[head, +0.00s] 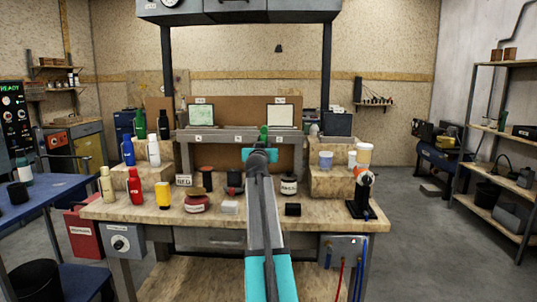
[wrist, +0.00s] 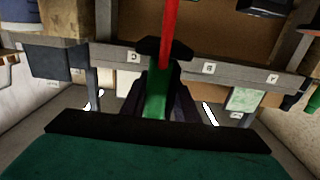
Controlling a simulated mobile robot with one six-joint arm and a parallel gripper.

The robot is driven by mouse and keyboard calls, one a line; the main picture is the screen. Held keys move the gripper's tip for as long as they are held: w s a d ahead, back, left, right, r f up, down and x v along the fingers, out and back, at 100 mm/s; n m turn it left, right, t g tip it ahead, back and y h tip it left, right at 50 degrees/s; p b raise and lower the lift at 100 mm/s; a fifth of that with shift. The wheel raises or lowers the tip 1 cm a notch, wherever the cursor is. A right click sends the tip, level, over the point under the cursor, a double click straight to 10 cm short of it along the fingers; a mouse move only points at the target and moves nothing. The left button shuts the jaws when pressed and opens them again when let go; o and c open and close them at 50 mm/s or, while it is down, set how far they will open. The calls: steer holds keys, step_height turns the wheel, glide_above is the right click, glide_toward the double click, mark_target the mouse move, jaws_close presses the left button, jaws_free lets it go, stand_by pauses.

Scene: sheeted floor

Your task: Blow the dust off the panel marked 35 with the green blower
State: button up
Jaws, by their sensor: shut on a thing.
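My gripper (head: 262,152) is above the middle of the workbench, pointing toward the rear shelf. It is shut on the green blower (head: 263,132). In the wrist view the blower's green body (wrist: 155,95) is between the dark fingers, and a red nozzle (wrist: 168,40) sticks out beyond them. Three panels stand at the back: a pale green one (head: 201,115) on the left, a whitish one (head: 280,115) just right of the blower, and a dark one (head: 337,124) on the right. Small tags sit above the first two; their numbers are too small to read. Dust cannot be made out.
The shelf front (head: 240,137) carries letter tags. Posts flank the shelf.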

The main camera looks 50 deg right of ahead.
steer(key=shift+w+a+r+b, duration=0.1)
steer(key=shift+w+a+b, duration=0.5)
steer(key=shift+w+b, duration=0.2)
steer(key=shift+w+a+b, duration=0.55)
steer(key=shift+w+b, duration=0.15)
steer(key=shift+w, duration=0.1)
jaws_close()
